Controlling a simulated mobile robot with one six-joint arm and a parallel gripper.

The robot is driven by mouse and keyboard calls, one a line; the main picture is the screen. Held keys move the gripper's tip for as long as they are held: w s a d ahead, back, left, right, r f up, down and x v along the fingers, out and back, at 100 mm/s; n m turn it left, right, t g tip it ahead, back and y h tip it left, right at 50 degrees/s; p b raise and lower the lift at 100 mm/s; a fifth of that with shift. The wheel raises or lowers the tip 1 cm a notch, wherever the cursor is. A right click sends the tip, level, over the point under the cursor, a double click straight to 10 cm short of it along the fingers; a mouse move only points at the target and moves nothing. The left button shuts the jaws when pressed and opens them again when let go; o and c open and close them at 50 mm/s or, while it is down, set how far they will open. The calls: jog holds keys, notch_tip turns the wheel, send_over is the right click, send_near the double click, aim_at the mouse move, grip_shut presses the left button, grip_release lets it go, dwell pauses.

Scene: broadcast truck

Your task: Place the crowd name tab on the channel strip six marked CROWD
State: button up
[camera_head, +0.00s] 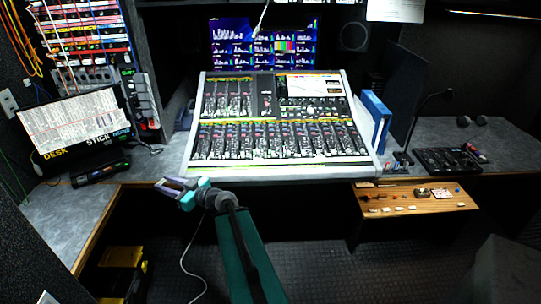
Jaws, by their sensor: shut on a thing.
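My gripper (168,187) is at the front left of the mixing console (197,125), over the desk's front edge. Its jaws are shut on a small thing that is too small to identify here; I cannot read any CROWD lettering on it. The console has a row of channel strips (260,142) across its lower half. Their markings are too small to read, so I cannot tell which is strip six. The gripper is apart from the strips, to their lower left.
A wooden shelf (452,202) with several small pale pieces (398,208) is at the right. A blue binder (373,120) and a gooseneck microphone (419,108) stand right of the console. The left desk (65,215) has bare room.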

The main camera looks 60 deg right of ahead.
jog(key=s+d+f+m+g+h+p, duration=0.15)
jog(key=s+d+m+h+p, duration=0.5)
jog(key=d, duration=0.65)
jog(key=s+d+m+g+h+p, duration=0.3)
jog(key=s+d+h, duration=0.4)
jog(key=s+d, duration=0.55)
jog(key=s+d+f+m+g+h+p, duration=0.2)
jog(key=s+d+m+g+p, duration=0.1)
jog(key=s, duration=0.7)
jog(key=shift+s+d+h+p, duration=0.15)
jog(key=shift+d+h+p, duration=0.3)
jog(key=shift+d, duration=0.35)
jog(key=shift+f, duration=0.15)
jog(key=w+b+x, duration=0.1)
jog(key=b+x, duration=0.5)
jog(key=b, duration=0.7)
jog(key=shift+w, duration=0.25)
jog(key=b, duration=0.3)
jog(key=shift+w+d+b, duration=0.3)
jog(key=shift+d, duration=0.1)
